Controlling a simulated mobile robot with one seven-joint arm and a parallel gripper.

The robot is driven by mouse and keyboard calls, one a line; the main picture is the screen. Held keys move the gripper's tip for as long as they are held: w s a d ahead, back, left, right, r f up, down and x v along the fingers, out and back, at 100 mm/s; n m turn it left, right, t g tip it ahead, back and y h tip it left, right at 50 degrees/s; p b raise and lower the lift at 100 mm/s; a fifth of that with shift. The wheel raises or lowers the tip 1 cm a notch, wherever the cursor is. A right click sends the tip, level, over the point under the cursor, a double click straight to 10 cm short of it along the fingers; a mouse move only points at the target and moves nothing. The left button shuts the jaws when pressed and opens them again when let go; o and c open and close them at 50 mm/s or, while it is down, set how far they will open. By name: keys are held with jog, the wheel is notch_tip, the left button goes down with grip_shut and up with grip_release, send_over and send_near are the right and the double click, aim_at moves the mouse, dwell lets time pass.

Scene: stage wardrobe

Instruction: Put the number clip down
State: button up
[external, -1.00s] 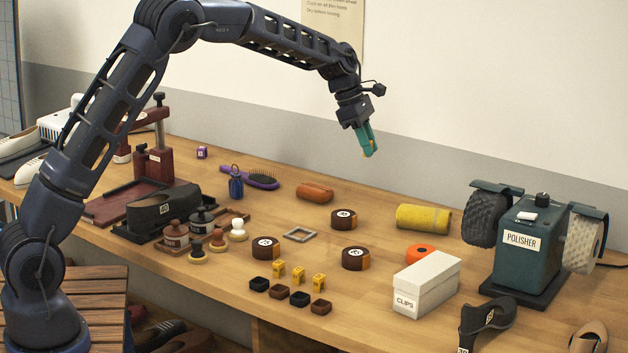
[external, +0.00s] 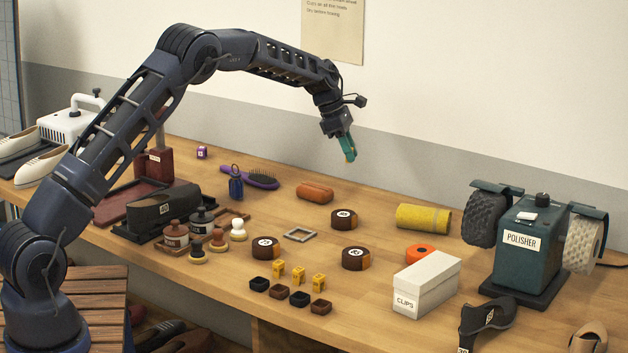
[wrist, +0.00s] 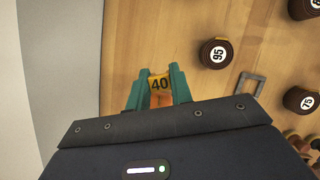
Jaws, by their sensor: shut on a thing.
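The number clip, yellow with a black 40, is held between the teal fingertips of my gripper (wrist: 158,92) in the wrist view (wrist: 159,84). In the external view my gripper (external: 347,150) hangs in the air over the back of the table, and only a small yellow bit of the clip (external: 351,158) shows. The clip is clear of the tabletop. Three other yellow clips (external: 298,275) stand at the front of the table, beside several small dark open boxes (external: 299,298).
Several dark numbered rolls (external: 344,219) and a grey square frame (external: 299,234) lie mid-table. A brown roll (external: 315,193) and a yellow roll (external: 423,218) lie nearer the back. A white CLIPS box (external: 427,283) and a polisher (external: 527,245) stand right. Bare wood lies between the brown and yellow rolls.

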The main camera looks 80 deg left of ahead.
aim_at(354, 209)
notch_tip(354, 209, down, 13)
jog(key=shift+r, duration=0.1)
dwell(0.5)
jog(key=shift+f, duration=0.2)
jog(key=o, duration=0.9)
jog(key=shift+o, duration=0.2)
jog(key=v, duration=1.2)
jog(key=shift+s+r, duration=0.1)
jog(key=shift+r, duration=0.05)
